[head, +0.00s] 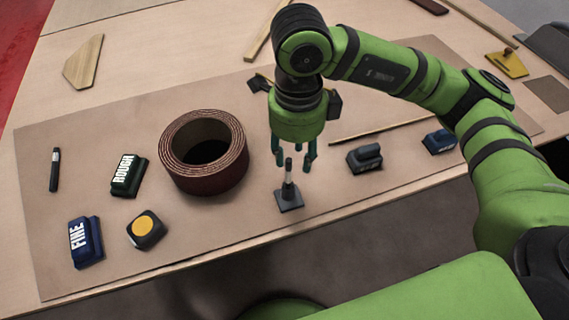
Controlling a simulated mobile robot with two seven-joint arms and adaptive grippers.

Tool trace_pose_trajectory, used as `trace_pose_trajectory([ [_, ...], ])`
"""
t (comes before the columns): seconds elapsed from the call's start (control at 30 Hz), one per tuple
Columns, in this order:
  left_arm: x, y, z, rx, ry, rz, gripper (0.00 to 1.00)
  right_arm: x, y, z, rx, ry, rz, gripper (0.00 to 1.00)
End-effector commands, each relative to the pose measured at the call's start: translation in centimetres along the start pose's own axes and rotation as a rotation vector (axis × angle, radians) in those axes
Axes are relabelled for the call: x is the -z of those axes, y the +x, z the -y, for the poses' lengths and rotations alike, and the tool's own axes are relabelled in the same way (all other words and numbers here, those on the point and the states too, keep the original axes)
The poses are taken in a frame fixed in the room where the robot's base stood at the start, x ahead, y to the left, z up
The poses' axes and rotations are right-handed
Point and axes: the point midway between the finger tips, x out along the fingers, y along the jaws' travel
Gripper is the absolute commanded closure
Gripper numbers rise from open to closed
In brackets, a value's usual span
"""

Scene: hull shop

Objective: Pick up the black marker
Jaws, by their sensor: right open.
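My right gripper (294,160) points down with its fingers apart. The upright piece may be a marker in a holder; I cannot tell for sure. A slim black marker-like stick (54,170) with a pale band lies on the brown mat at the far left, well away from the gripper. My left gripper is not in view.
A dark red roll (181,182) sits left of the gripper. Green ROUGH (128,176) and blue FINE (85,243) blocks and a yellow-topped tape measure-like item (147,230) lie left. The table's front edge is close.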

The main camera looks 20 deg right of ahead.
Motion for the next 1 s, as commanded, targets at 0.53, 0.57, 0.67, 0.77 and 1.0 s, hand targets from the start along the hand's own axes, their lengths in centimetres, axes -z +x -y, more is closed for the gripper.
trace_pose_trajectory([
  [0.53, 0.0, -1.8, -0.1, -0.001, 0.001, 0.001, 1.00, -0.9, 6.2, -0.3, -0.007, -0.001, -0.001, 0.59],
  [0.57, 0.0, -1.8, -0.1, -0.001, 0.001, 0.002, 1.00, -0.9, 6.5, -0.3, -0.007, -0.002, 0.000, 0.59],
  [0.67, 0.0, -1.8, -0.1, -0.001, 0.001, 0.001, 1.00, -0.9, 7.0, -0.3, -0.005, -0.002, 0.001, 0.59],
  [0.77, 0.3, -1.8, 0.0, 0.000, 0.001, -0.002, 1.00, -0.9, 7.1, -0.3, -0.004, -0.003, 0.002, 0.59],
  [1.0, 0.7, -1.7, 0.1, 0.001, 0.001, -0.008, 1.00, -0.9, 7.1, -0.3, -0.005, -0.003, 0.002, 1.00],
])
